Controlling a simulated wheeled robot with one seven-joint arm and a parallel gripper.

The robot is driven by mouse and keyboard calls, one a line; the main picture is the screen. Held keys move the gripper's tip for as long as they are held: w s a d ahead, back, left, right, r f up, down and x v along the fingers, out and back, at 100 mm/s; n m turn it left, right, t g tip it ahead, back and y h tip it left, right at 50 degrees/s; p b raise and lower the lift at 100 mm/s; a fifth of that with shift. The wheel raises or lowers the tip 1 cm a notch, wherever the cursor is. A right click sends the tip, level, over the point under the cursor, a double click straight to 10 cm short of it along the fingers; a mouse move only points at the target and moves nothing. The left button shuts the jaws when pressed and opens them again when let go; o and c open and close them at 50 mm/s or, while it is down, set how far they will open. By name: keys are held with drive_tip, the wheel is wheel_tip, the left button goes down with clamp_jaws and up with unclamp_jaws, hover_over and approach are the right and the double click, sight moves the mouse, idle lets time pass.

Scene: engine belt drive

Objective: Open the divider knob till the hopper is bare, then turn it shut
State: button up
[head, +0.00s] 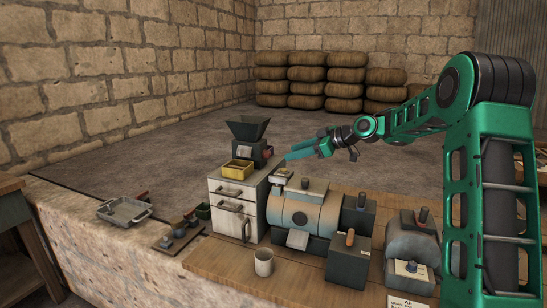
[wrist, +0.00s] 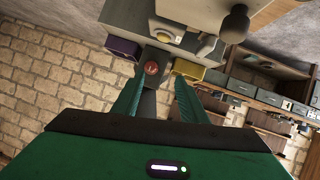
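The dark funnel-shaped hopper (head: 248,129) sits on a small dark machine body (head: 257,151) on top of a white drawer cabinet (head: 233,191). I cannot see what is inside the hopper. A round red knob (wrist: 152,68) on a dark body shows in the wrist view, just past the fingertips; I take it to be the divider knob. My gripper (head: 294,155) is to the right of the machine in the head view, apart from it. In the wrist view my gripper (wrist: 160,82) has its two green fingers spread, with nothing held between them.
A yellow box (head: 237,170) stands before the machine; it also shows in the wrist view (wrist: 189,70), with a purple box (wrist: 123,48) opposite. A large grey cylinder machine (head: 305,211), a mug (head: 263,262) and lever blocks crowd the bench. A metal tray (head: 124,211) lies left.

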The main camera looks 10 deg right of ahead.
sight(270, 154)
drive_tip(key=shift+n+y, duration=0.4)
drive_tip(key=x, duration=0.3)
drive_tip(key=w+d+x, duration=0.1)
drive_tip(key=x, duration=0.3)
drive_tip(key=w+x, duration=0.1)
drive_tip(key=x, duration=0.2)
drive_tip(key=shift+r, duration=0.3)
drive_tip(key=shift+d, duration=0.1)
clamp_jaws()
